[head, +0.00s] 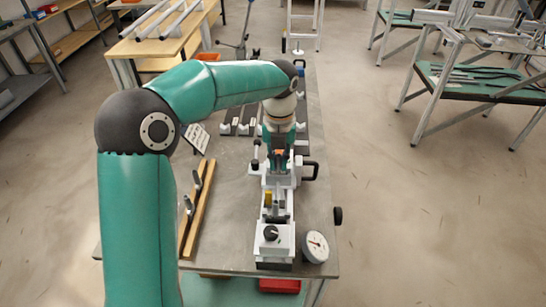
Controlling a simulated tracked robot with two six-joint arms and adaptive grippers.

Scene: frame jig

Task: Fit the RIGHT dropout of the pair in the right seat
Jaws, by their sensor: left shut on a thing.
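My left gripper (278,168) reaches in from above and points down over the white and grey frame jig (274,235) on the bench. It is shut on a small part at the upper portion of the jig. The fingers and the arm hide most of that part, so I cannot tell whether it is the right dropout or whether it touches a seat. Two small grey upright pieces stand along a wooden rail (205,188) left of the jig; I cannot tell whether they are dropouts. My right gripper is not in view.
A round dial gauge (315,247) stands right of the jig's near end. A black handle (311,170) sticks out on the jig's right side. A small sign (196,137) and dark rails lie further back. The bench (228,215) is bare between rail and jig.

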